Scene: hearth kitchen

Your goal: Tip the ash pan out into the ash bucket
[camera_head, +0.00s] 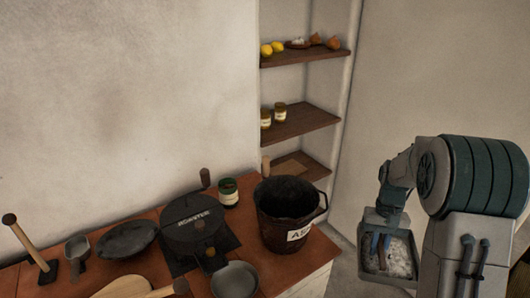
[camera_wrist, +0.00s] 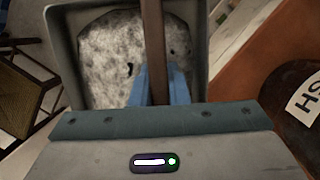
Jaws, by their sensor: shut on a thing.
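The ash pan (camera_head: 401,257) is a grey square pan filled with pale grey ash. In the head view it hangs in front of my arm, right of the counter and apart from the bucket. My gripper (camera_head: 381,243) is shut on the pan's brown handle. In the wrist view the blue fingers (camera_wrist: 157,84) close around the handle, and the ash (camera_wrist: 108,52) lies inside the pan's walls. The ash bucket (camera_head: 285,232) is black with a white label and a dark opening, standing upright on the counter's right end. Part of its label (camera_wrist: 306,97) shows in the wrist view.
On the brown counter (camera_head: 137,210) stand a black round cooker (camera_head: 193,225), a dark pan (camera_head: 127,238), a saucepan (camera_head: 234,280) and a green tin (camera_head: 228,191) close left of the bucket. Shelves (camera_head: 300,122) rise behind. A chair (camera_wrist: 25,85) shows in the wrist view.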

